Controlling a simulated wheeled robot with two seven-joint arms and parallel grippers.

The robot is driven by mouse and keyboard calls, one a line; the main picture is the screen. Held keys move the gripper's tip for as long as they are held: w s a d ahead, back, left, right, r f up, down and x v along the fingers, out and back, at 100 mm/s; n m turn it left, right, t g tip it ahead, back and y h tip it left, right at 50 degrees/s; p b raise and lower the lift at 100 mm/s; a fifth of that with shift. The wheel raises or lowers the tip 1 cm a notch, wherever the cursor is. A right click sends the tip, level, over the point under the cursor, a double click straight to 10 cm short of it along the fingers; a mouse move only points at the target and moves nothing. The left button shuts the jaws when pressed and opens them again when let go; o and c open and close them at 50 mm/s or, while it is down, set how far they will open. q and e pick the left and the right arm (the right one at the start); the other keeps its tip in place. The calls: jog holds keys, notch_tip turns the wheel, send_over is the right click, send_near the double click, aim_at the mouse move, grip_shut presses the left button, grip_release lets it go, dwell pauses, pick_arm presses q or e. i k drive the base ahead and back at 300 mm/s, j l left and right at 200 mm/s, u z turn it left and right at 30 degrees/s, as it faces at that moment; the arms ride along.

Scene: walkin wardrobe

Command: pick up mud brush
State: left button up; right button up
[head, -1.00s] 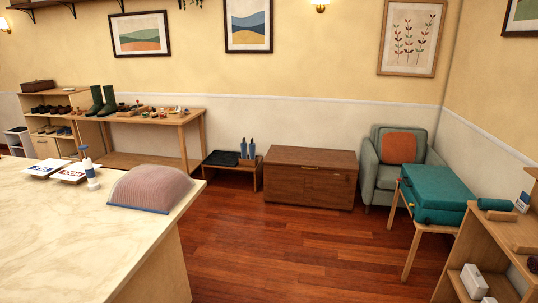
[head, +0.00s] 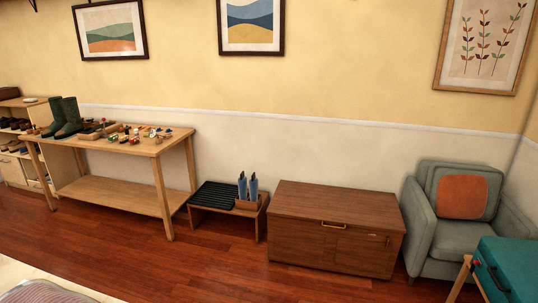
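I cannot single out the mud brush for certain. A wooden work table (head: 150,147) stands against the wall at the left, with a pair of green boots (head: 66,116) upright on its left end. Several small items (head: 122,133) lie on its top, too small to tell apart; a brush may be among them. A low wooden bench (head: 228,212) stands right of the table, with a black ridged tray (head: 214,195) and two upright blue items (head: 248,187) in a wooden holder. Neither gripper is in view.
A brown wooden chest (head: 330,226) stands right of the bench, then a green armchair (head: 438,240) with an orange cushion (head: 461,197). A teal case (head: 512,266) is at lower right. The red wood floor (head: 180,265) between is clear.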

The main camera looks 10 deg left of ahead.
aim_at(113, 138)
jog(key=i+u, duration=0.2)
jog(key=i, duration=0.35)
jog(key=i+l+u, duration=0.1)
jog(key=i+u, duration=0.15)
jog(key=i, duration=0.35)
jog(key=i+l+u, duration=0.2)
jog(key=i, duration=0.35)
jog(key=i+j+u, duration=0.15)
jog(key=i+u, duration=0.2)
jog(key=i, duration=0.2)
jog(key=i+u, duration=0.4)
jog(key=i, duration=0.15)
jog(key=i+l+u, duration=0.1)
jog(key=i+u, duration=0.25)
jog(key=i, duration=0.45)
jog(key=i+j+z, duration=0.45)
jog(key=i+j, duration=0.95)
jog(key=i+j+z, duration=0.4)
jog(key=i+j, duration=1.05)
